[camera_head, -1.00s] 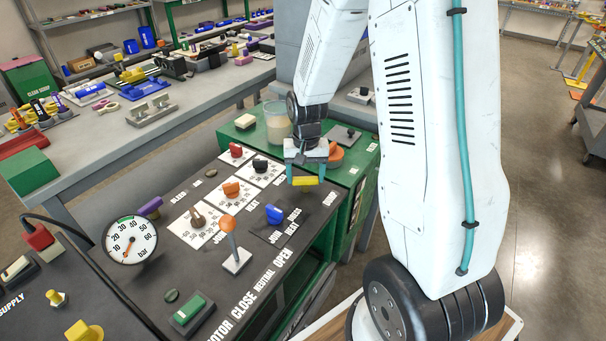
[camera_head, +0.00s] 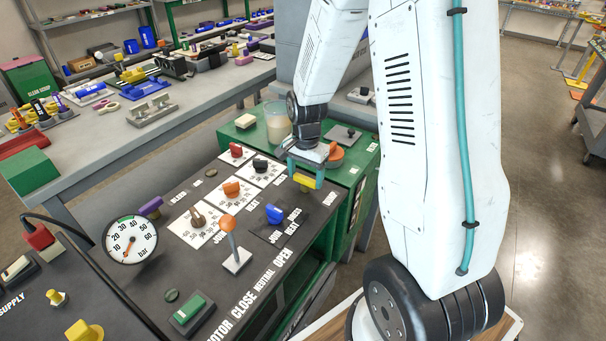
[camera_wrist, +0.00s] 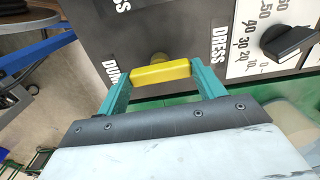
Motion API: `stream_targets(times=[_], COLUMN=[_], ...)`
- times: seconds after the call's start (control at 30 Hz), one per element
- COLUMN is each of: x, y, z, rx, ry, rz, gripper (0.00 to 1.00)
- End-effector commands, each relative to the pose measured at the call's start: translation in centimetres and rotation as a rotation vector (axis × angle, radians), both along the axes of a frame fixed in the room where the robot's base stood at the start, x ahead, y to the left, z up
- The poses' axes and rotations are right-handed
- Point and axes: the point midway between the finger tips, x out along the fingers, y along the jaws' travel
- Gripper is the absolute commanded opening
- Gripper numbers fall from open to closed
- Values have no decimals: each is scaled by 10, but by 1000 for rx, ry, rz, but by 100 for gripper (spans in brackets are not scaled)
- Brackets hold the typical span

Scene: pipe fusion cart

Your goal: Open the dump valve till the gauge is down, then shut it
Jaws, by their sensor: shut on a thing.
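The dump valve's yellow handle (camera_head: 305,181) stands at the right end of the dark panel. In the wrist view the yellow handle (camera_wrist: 161,72) spans between the two teal fingers, with part of a "DUMP" label at its left. My gripper (camera_head: 305,176) is shut on it from above. The handle slants down to the right in the head view. The round white gauge (camera_head: 130,239) is at the panel's left, and its orange needle points to the low end of the scale, below the 10 mark.
The dark panel (camera_head: 185,262) also carries an orange-knobbed lever (camera_head: 229,228), a blue knob (camera_head: 274,213) and red, orange, black and brown dial knobs. A beaker (camera_head: 276,122) and an orange knob stand on the green cabinet just behind my gripper.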

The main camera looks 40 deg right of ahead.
Motion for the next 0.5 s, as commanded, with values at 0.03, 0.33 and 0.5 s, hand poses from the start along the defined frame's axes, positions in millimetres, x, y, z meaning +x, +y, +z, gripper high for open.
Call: stream_targets(times=[0.03,0.33,0.5], x=[0,0,0], y=[1,1,1], z=[0,0,0], rx=[2,1,1], ry=[1,0,0], rz=[-3,-8,-7], gripper=[45,45,88])
